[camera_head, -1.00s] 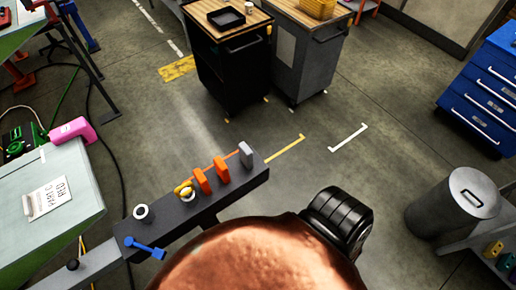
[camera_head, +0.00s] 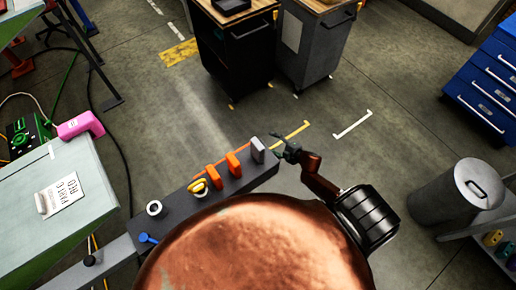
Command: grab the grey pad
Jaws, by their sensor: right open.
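The grey pad (camera_head: 258,150) stands upright at the far right end of a dark grey beam (camera_head: 228,184), beside orange blocks. My right gripper (camera_head: 281,143) is open and empty, just to the right of the pad and level with its upper part. From this view I cannot tell whether a finger touches the pad. My left gripper is not in view.
Along the beam stand two orange blocks (camera_head: 233,164), a yellow item (camera_head: 198,186), a white ring (camera_head: 154,208) and a blue clamp (camera_head: 147,239). A pale table (camera_head: 75,232) with a pink tool (camera_head: 80,126) is left. Carts stand behind; open floor lies right.

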